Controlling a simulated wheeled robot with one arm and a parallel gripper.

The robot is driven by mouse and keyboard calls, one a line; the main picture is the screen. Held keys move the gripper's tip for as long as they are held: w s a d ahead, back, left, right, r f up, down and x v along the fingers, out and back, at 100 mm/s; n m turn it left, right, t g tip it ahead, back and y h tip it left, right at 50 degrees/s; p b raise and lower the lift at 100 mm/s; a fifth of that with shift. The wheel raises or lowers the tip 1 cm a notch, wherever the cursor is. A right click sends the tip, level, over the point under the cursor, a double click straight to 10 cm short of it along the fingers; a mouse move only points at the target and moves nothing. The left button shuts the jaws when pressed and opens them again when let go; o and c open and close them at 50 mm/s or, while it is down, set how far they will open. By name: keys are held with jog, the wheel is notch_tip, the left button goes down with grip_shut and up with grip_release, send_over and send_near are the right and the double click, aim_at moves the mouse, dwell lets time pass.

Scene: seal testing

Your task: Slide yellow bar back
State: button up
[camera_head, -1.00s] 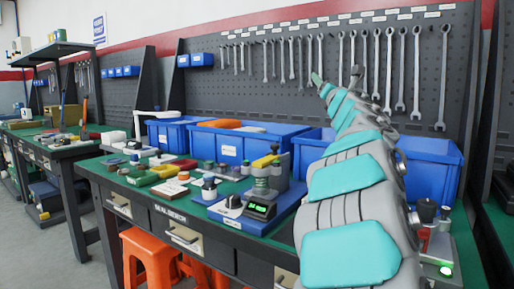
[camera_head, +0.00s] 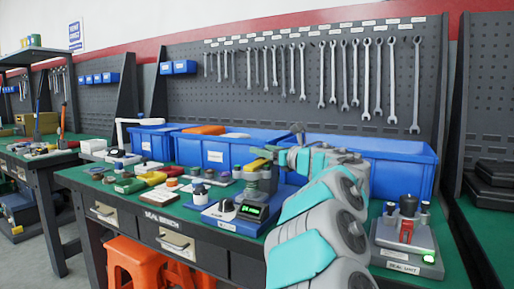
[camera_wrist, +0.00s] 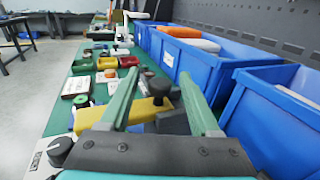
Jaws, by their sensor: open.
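The yellow bar (camera_head: 257,164) sits at the top of the seal tester (camera_head: 238,216), a blue-based device with a lit green display. It also shows in the wrist view (camera_wrist: 148,110), lying low between the green fingers of my gripper (camera_wrist: 158,76). A dark knob (camera_wrist: 158,87) stands just beyond the bar. The fingers are spread apart, and I see nothing clamped between them. I cannot tell whether either finger touches the bar.
Blue bins (camera_head: 230,149) line the back of the bench, close to the right finger in the wrist view. Small coloured parts (camera_head: 150,178) cover the bench to the left. A device with a red piece (camera_head: 407,230) stands at right. Wrenches hang on the pegboard behind.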

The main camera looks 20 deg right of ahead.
jog(key=x, duration=0.3)
jog(key=shift+w+a, duration=0.1)
jog(key=shift+w, duration=0.25)
jog(key=shift+c, duration=0.2)
grip_shut()
dwell(0.9)
